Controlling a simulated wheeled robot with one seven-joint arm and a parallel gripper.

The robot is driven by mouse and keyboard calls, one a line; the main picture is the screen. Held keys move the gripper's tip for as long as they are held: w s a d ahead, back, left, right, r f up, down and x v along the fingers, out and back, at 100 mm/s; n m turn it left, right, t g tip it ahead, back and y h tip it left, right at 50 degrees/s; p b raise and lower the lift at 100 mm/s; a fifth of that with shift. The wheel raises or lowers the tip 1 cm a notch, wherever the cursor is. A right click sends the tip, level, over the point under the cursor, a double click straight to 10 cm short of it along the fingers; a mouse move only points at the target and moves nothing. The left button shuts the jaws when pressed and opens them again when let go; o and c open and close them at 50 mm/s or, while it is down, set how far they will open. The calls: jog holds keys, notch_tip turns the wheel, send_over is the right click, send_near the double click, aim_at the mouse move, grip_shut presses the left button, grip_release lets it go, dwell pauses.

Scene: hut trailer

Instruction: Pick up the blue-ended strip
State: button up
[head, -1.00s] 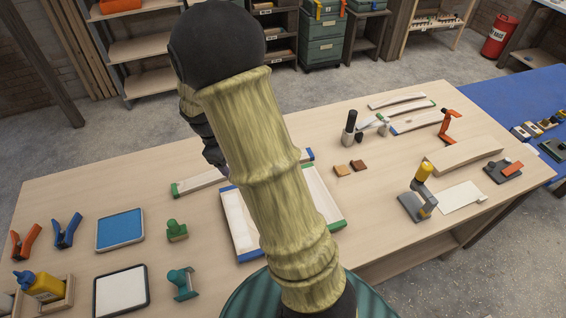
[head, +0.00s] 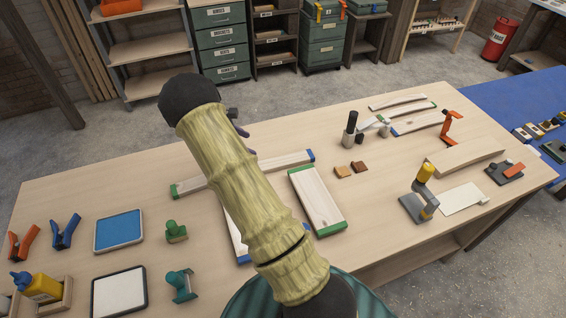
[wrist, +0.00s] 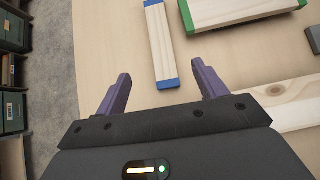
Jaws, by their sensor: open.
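A narrow pale strip (wrist: 160,45) with blue ends lies between and ahead of my fingertips in the wrist view, not touching them. In the head view, the strip (head: 285,162) shows its blue right end, while my arm hides its left part. My gripper (wrist: 160,88) is open and empty, its purple fingers to either side of the strip's near end. In the head view, my gripper (head: 242,132) is partly hidden behind my arm. A green-ended strip (head: 195,184) lies to the left; my arm hides its right part.
A wide green-ended board (head: 317,200) lies close on the near side; it also shows in the wrist view (wrist: 240,10). A blue-ended board (head: 233,230) lies partly under my arm's outline. A blue pad (head: 119,230) and green stamp (head: 176,231) stand left. Blocks (head: 350,169) lie right.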

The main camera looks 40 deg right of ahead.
jog(key=p, duration=0.4)
send_near(283, 160)
jog(key=x, duration=0.2)
jog(key=shift+s+d+f, duration=0.1)
jog(key=shift+s+d, duration=0.15)
jog(key=shift+d, duration=0.05)
jog(key=shift+d+f, duration=0.2)
jog(key=shift+f, duration=0.1)
jog(key=shift+p+x, duration=1.5)
jog(key=shift+x, duration=1.15)
jog(key=shift+a+f, duration=0.1)
jog(key=shift+a, duration=0.05)
jog(key=c, duration=1.1)
